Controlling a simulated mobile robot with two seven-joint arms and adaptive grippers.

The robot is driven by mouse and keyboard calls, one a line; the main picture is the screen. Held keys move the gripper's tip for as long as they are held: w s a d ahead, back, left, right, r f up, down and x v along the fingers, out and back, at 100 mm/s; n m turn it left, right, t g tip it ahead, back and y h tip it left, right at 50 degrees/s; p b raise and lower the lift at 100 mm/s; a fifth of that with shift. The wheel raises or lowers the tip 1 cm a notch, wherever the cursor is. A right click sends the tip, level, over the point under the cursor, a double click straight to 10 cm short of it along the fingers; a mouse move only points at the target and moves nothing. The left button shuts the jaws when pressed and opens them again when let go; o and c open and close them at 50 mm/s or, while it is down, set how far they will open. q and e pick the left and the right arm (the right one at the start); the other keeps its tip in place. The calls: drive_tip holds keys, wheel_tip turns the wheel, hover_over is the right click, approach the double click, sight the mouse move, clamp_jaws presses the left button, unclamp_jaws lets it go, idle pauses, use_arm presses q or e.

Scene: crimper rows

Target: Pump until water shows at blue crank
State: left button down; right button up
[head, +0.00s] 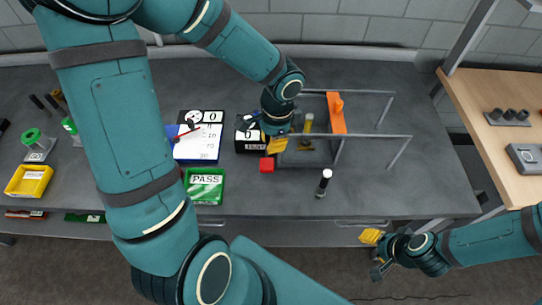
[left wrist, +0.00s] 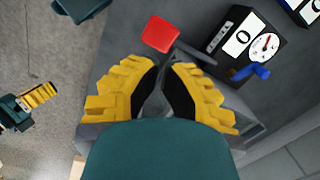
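My left gripper (head: 277,144) is over the bench, just behind a red block (head: 267,164). In the left wrist view its yellow fingers (left wrist: 163,75) come close together at the tips, with a narrow gap; I cannot tell whether they hold anything. The red block (left wrist: 161,34) lies just beyond the tips, and a grey bar (left wrist: 196,54) runs from near it behind the right fingertip. A blue crank-like part (left wrist: 250,72) is on the dark dial box (left wrist: 246,42). No water is visible. My right gripper (head: 376,250) hangs off the bench's front edge, its opening unclear.
A metal frame with an orange upright (head: 336,113) stands right of my left gripper. A green PASS box (head: 205,186), a dial panel (head: 198,143) and a yellow bin (head: 29,180) are leftward. A wooden table (head: 500,110) is at right.

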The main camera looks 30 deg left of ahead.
sight(269, 163)
use_arm(q)
drive_tip(key=shift+s, duration=0.1)
drive_tip(key=f+b, duration=0.3)
drive_tip(key=f, duration=0.1)
drive_tip(key=f+b, duration=0.2)
drive_tip(key=f, duration=0.1)
drive_tip(key=shift+s+a+b, duration=0.2)
drive_tip(key=shift+s+b, duration=0.05)
drive_tip(key=shift+b, duration=0.05)
idle(0.3)
